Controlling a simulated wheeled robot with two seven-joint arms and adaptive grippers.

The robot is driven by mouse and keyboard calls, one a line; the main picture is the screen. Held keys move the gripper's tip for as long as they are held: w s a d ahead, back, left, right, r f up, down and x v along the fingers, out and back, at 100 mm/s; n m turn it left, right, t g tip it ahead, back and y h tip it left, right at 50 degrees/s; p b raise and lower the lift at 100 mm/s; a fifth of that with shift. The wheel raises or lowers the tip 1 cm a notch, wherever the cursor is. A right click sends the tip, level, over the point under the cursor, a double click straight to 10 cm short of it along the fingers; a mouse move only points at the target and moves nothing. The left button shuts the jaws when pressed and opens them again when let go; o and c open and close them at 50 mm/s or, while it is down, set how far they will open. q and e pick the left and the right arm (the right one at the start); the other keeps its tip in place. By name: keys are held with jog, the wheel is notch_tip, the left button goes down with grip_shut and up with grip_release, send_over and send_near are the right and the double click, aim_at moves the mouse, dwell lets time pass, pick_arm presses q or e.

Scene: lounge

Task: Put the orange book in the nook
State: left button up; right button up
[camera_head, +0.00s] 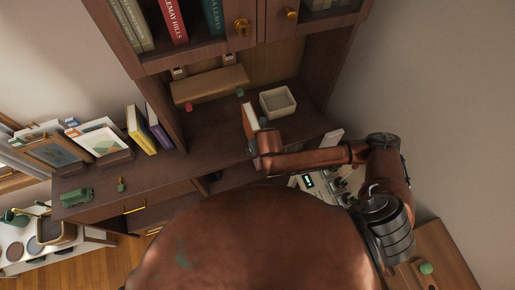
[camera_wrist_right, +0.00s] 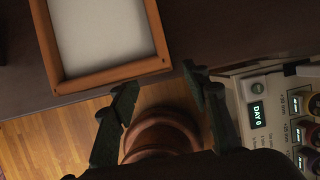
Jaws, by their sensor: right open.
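My right gripper (camera_head: 264,148) is over the front edge of the dark wooden desk, and its two fingers stand apart in the wrist view (camera_wrist_right: 162,95) with nothing between them. Just beyond it on the desk stands a white-faced object with orange-brown edges (camera_head: 250,118). A similar white face with an orange-brown border is close up in the wrist view (camera_wrist_right: 104,38), ahead and left of the fingers. I cannot tell for sure whether it is the orange book or a frame. The nook is probably the open space (camera_head: 215,118) under the upper cabinet. My left gripper is not in view.
A cream box (camera_head: 278,101) sits at the back of the nook. A yellow book (camera_head: 141,130) and a purple book (camera_head: 158,128) stand left of it. A panel with a lit display (camera_wrist_right: 257,114) is right of my right gripper.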

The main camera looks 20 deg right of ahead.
aim_at(252, 128)
jog(key=p+v, duration=0.1)
jog(key=v, duration=0.7)
jog(key=shift+s+r, duration=0.15)
jog(key=shift+r, duration=0.25)
jog(key=shift+c, duration=0.4)
